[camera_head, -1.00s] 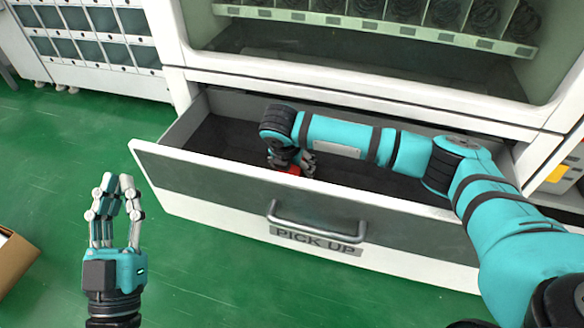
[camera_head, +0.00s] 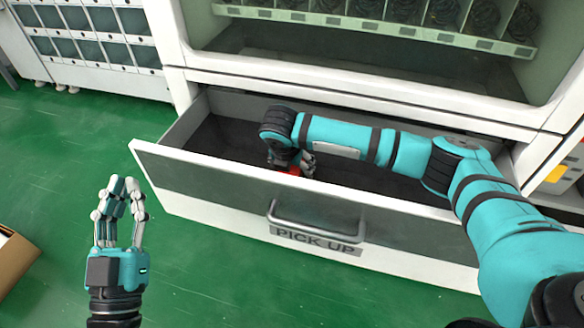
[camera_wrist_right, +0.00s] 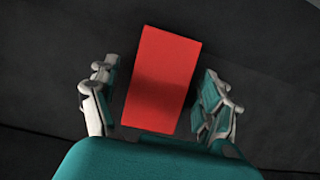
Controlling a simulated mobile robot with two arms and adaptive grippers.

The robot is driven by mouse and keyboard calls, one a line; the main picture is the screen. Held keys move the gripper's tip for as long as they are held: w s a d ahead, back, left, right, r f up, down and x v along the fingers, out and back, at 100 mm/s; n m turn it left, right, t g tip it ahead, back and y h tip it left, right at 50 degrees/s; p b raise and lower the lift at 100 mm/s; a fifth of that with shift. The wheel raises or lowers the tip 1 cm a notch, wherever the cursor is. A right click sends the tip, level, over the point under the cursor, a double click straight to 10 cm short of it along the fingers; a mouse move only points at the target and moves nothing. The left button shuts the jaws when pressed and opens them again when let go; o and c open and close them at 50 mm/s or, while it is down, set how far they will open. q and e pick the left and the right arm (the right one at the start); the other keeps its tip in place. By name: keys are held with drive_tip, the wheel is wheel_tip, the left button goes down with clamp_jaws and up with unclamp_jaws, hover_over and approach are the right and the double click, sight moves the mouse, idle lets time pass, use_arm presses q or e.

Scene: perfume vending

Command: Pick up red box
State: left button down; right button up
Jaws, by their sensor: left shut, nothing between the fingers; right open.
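The red box (camera_wrist_right: 162,82) lies on the dark floor of the open drawer, between the spread fingers of my right gripper (camera_wrist_right: 160,105) in the right wrist view. There is a gap on each side of the box, so the fingers are open around it. In the head view only a small bit of the red box (camera_head: 292,171) shows under my right gripper (camera_head: 292,165), which reaches down into the drawer; the drawer front hides the rest. My left gripper (camera_head: 120,190) is shut and empty, fingers pointing up, outside the drawer to the left.
The drawer front (camera_head: 240,194) has a metal handle (camera_head: 315,222) and a "PICK UP" label. The vending machine (camera_head: 380,80) rises behind it. A cardboard box (camera_head: 14,262) stands at the lower left on the open green floor (camera_head: 60,150).

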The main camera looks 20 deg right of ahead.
idle(0.3)
drive_tip(key=c, duration=1.3)
